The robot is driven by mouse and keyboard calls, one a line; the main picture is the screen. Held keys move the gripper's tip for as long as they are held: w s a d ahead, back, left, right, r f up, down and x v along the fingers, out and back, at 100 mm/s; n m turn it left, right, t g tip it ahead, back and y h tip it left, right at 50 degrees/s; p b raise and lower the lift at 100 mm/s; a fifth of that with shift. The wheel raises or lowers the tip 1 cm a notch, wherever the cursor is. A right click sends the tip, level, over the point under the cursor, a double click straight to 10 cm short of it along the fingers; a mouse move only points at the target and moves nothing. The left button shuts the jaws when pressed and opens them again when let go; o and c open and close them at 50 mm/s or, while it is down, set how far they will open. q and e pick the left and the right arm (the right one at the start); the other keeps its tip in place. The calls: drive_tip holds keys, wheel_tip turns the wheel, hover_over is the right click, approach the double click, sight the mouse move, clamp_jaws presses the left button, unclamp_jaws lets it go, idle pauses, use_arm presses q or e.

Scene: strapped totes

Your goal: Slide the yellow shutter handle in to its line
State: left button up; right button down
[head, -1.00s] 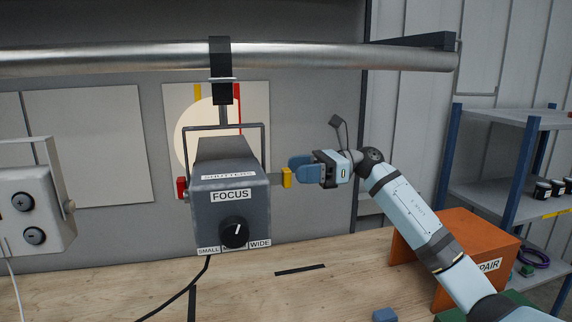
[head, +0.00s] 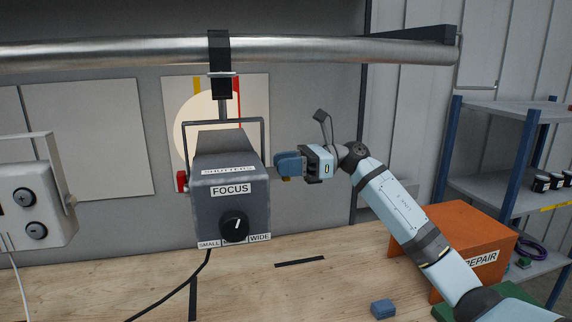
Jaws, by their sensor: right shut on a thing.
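The yellow shutter handle (head: 286,179) sits at the right side of the grey lamp (head: 231,190) labelled FOCUS and SHUTTERS. My right gripper (head: 286,163) is shut on it, and only a small yellow part shows below the blue fingers. The red handle (head: 182,181) sticks out at the lamp's left side. Behind the lamp, the pale board (head: 258,90) carries a round light patch, a yellow line (head: 197,86) at its upper left and a red line (head: 238,88) at its upper right. My left gripper is not in view.
The lamp hangs by a strap from a metal pipe (head: 330,47) over the wooden bench (head: 330,270). An orange REPAIR box (head: 460,235) and a small blue block (head: 382,308) stand at right.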

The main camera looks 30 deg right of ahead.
drive_tip(key=b+x, duration=0.1)
drive_tip(key=x, duration=0.3)
drive_tip(key=c, duration=1.1)
unclamp_jaws()
drive_tip(key=shift+d, duration=0.2)
drive_tip(key=shift+o, duration=1.3)
